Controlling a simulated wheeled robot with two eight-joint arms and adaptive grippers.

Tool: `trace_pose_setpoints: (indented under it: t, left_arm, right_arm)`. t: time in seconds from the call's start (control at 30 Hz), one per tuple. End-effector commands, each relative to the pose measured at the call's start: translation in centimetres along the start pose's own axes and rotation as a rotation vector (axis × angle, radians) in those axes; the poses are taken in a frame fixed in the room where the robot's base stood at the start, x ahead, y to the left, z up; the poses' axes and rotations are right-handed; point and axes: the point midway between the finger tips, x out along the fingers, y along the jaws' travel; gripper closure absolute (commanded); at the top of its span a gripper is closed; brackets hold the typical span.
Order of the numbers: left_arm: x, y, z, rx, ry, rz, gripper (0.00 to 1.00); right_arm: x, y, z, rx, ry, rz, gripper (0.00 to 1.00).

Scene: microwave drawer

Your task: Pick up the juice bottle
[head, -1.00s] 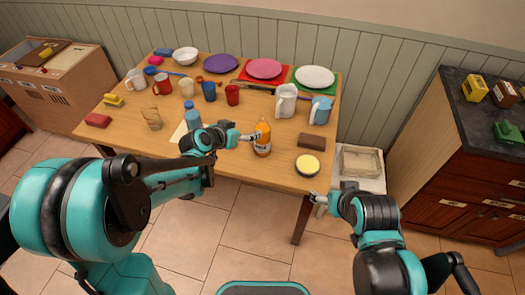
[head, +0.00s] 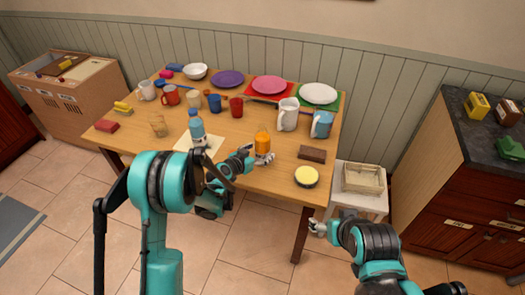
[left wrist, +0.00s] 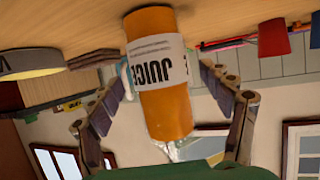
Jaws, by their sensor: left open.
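The orange juice bottle (head: 262,143) stands on the wooden table near its front edge. In the left wrist view the juice bottle (left wrist: 160,85), with a white label, lies between the two fingers, its lower end toward the camera's top edge. My left gripper (head: 264,159) is at the bottle in the head view. In the left wrist view the left gripper (left wrist: 165,100) is open, one finger on each side of the bottle, with gaps visible. My right gripper (head: 318,228) is low, beyond the table's front right corner; its finger state is too small to tell.
A blue bottle (head: 197,127) stands left of the juice. A brown block (head: 312,153) and a round yellow-topped item (head: 306,177) lie to its right. Mugs and plates fill the back.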

Motion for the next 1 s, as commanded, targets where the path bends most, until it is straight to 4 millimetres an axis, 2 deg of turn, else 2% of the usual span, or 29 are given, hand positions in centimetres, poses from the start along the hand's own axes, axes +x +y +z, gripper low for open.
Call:
trace_pose_setpoints:
  t: [0.03,0.13,0.33,0.37,0.63,1.0]
  left_arm:
    - [1.0,0.0,0.3,0.002,0.000,0.001,0.21]
    - [2.1,0.0,0.2,0.001,-0.001,0.001,0.21]
    - [2.2,0.0,0.0,0.000,-0.001,0.000,0.21]
    - [2.2,0.0,0.0,0.000,-0.001,0.000,0.23]
    - [2.2,0.0,0.0,0.000,-0.001,0.000,0.94]
    - [1.9,0.0,-0.7,0.000,0.000,0.000,0.94]
  right_arm:
    - [0.6,0.0,0.4,0.000,0.000,0.000,0.25]
    - [0.8,0.0,0.6,0.000,0.000,0.000,0.25]
    - [0.7,0.0,0.5,0.000,0.000,0.000,0.25]
    - [0.7,0.0,0.5,0.000,0.000,0.000,0.25]
    - [0.7,0.0,0.5,0.000,0.000,0.000,0.25]
    - [0.3,0.0,0.2,0.000,0.000,0.000,0.25]
